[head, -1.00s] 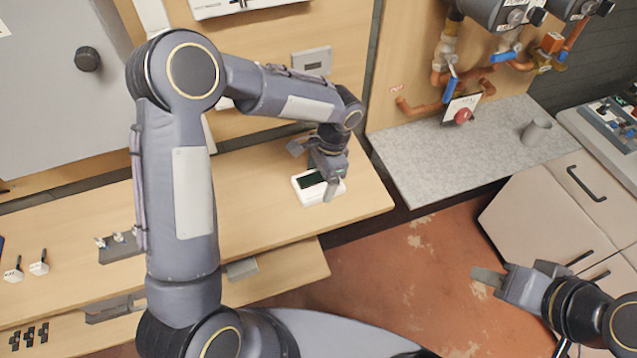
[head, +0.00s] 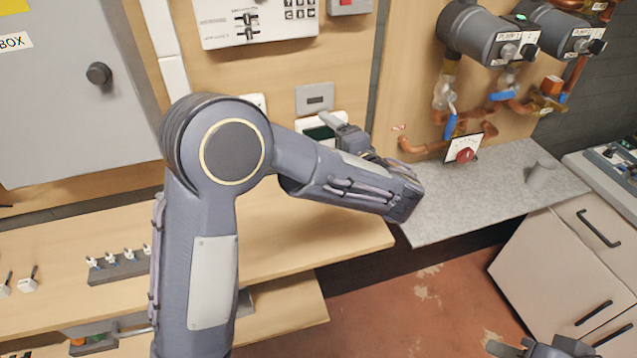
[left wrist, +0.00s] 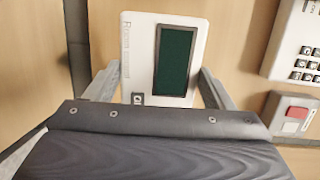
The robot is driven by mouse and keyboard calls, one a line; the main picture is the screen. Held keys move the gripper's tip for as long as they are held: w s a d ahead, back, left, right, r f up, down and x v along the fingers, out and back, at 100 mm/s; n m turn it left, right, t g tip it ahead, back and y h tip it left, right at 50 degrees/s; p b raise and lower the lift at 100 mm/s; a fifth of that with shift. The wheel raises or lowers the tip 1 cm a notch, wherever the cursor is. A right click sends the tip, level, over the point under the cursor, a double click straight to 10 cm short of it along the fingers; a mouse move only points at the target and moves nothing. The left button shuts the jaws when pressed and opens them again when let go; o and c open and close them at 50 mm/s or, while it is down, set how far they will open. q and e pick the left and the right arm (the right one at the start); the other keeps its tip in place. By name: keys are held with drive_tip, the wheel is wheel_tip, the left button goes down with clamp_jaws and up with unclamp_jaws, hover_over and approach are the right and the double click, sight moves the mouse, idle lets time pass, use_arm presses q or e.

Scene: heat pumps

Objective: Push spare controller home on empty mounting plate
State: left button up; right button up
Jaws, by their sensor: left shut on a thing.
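The spare controller (head: 318,132) is a white box with a dark green display. My left gripper (head: 345,133) is shut on it and holds it up at the wooden wall board. In the left wrist view the controller (left wrist: 135,60) sits between two grey fingers, one along each side, display facing the camera. I cannot tell whether its back touches the wall; no mounting plate shows behind it. My right gripper (head: 520,348) is low at the bottom edge, partly cut off.
A white panel with keys (head: 258,22) is above, with a grey box with a red button (left wrist: 295,115) beside it. A small white fitting (head: 254,100) is left of the controller. Pumps and copper pipes (head: 480,35) stand to the right.

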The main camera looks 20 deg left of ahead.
use_arm(q)
drive_tip(key=shift+t, duration=0.6)
drive_tip(key=shift+w+a+r+p, duration=0.2)
drive_tip(key=shift+w+r+p, duration=0.35)
drive_tip(key=shift+w+r, duration=0.2)
drive_tip(key=shift+w+a+r+p, duration=0.2)
drive_tip(key=shift+w+r+p, duration=0.3)
drive_tip(key=shift+w+r, duration=0.25)
drive_tip(key=shift+w+d+x, duration=0.15)
drive_tip(key=shift+x, duration=0.8)
drive_tip(key=shift+w+d+x, duration=0.1)
drive_tip(key=shift+d+x, duration=0.05)
drive_tip(key=shift+x, duration=0.85)
drive_tip(key=shift+f+b, duration=0.2)
drive_tip(key=shift+b, duration=0.15)
drive_tip(key=shift+b, duration=0.45)
